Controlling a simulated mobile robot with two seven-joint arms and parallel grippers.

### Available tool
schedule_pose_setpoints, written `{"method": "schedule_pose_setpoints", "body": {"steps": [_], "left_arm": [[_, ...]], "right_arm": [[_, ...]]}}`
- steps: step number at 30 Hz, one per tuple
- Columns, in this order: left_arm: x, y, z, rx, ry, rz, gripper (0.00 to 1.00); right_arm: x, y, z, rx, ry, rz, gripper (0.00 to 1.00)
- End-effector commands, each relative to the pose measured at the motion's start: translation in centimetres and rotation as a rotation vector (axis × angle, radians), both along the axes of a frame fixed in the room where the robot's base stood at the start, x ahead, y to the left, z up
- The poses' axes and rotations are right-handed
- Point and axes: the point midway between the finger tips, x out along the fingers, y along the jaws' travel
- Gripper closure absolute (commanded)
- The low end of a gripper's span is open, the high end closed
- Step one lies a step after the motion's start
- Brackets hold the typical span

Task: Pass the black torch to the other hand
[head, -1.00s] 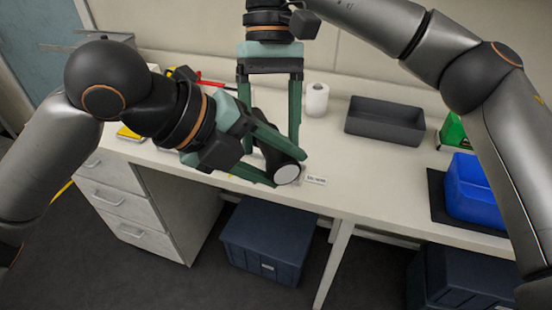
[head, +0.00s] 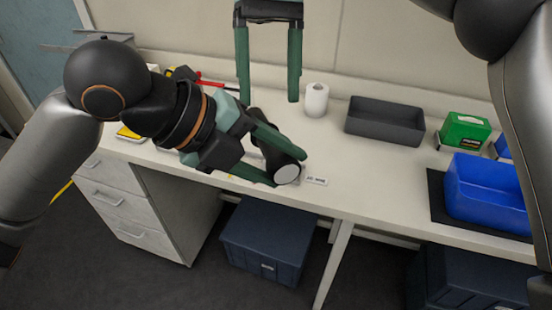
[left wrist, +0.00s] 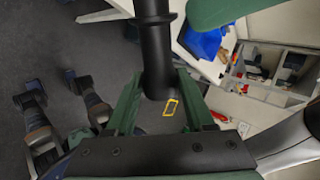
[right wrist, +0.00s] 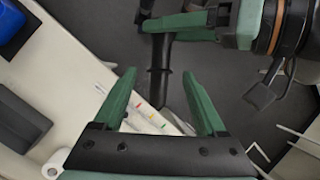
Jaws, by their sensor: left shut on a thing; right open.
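The black torch (head: 272,143) is held in my left gripper (head: 272,158), with its pale round lens end facing the head camera, above the front edge of the bench. In the left wrist view the torch (left wrist: 157,50) stands between the two green fingers. My right gripper (head: 268,98) is open and empty, above and behind the torch and apart from it. In the right wrist view the torch (right wrist: 159,70) shows beyond the spread fingers, with the left gripper's fingers across its wider end.
On the bench (head: 345,188) stand a white paper roll (head: 316,100), a grey tray (head: 385,122), a green box (head: 464,131) and a blue bin (head: 485,192). Red and yellow items lie at the left. Dark blue crates (head: 266,243) sit under the bench.

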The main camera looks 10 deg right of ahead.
Motion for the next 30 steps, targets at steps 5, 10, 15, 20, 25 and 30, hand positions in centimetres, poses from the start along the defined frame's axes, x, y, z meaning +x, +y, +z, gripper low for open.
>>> {"method": "schedule_pose_setpoints", "body": {"steps": [5,10,15,20,25,30], "left_arm": [[0.0,0.0,0.0,-0.001,-0.001,-0.001,1.00],[0.0,0.0,0.0,-0.001,0.000,0.000,1.00],[0.0,0.0,0.0,-0.001,0.000,0.000,1.00],[0.0,0.0,0.0,-0.001,0.000,0.000,1.00],[0.0,0.0,0.0,-0.001,0.000,0.000,1.00],[0.0,0.0,0.0,-0.001,0.000,0.000,1.00]], "right_arm": [[0.3,-0.1,0.6,0.005,-0.006,-0.004,0.26],[0.4,1.6,-0.4,0.138,0.043,-0.043,0.26],[0.8,5.7,-1.5,0.473,0.210,-0.220,0.26],[3.0,7.6,0.2,0.803,0.460,-0.516,0.26],[7.7,4.4,2.7,1.092,0.776,-0.874,0.26],[12.9,-2.6,2.9,1.295,1.133,-1.223,0.26]]}}
